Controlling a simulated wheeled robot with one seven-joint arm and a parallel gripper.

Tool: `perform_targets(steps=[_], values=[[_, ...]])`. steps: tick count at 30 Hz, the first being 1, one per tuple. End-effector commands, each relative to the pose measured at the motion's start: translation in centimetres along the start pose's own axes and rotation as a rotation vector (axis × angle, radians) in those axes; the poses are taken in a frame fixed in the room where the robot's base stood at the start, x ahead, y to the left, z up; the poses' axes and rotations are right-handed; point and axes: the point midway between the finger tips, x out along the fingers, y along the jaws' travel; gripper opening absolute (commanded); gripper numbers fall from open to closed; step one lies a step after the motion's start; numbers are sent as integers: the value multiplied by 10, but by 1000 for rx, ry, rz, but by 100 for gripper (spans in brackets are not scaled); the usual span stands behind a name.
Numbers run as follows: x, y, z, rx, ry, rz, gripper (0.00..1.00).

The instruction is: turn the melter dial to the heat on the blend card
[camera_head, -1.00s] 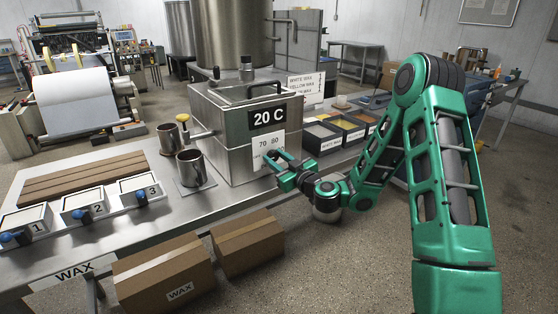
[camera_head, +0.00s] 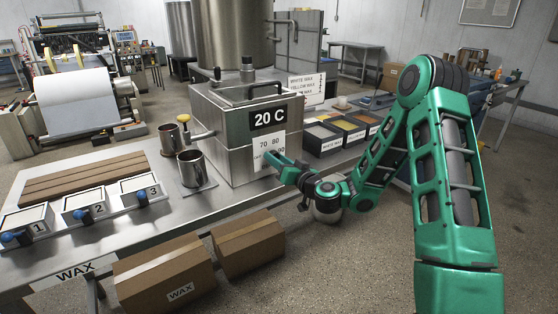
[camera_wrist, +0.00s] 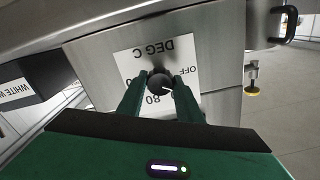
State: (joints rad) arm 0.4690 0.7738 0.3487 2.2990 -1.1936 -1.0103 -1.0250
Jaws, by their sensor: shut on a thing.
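The melter (camera_head: 225,125) is a steel box on the table with a black display reading 20 C (camera_head: 268,119). Its white dial plate (camera_head: 262,148) shows 70 and 80 in the head view; in the wrist view the plate (camera_wrist: 142,45) appears upside down with DEG C, OFF and 80 readable. The round black dial (camera_wrist: 158,84) has a pale pointer mark. My gripper (camera_wrist: 159,86) is shut on the dial, one green finger on each side. In the head view my gripper (camera_head: 270,160) is at the plate and hides the dial.
Numbered pads (camera_head: 85,207) lie at the front left. Cardboard boxes (camera_head: 248,242) stand below the table edge.

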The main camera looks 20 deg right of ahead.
Motion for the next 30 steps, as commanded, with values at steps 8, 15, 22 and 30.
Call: perform_targets(steps=[8, 15, 22, 30], values=[[0, 7, -4, 255, 12, 12, 10], [0, 7, -4, 483, 13, 11, 10], [0, 8, -4, 702, 14, 11, 10], [0, 8, -3, 958, 14, 10, 10]])
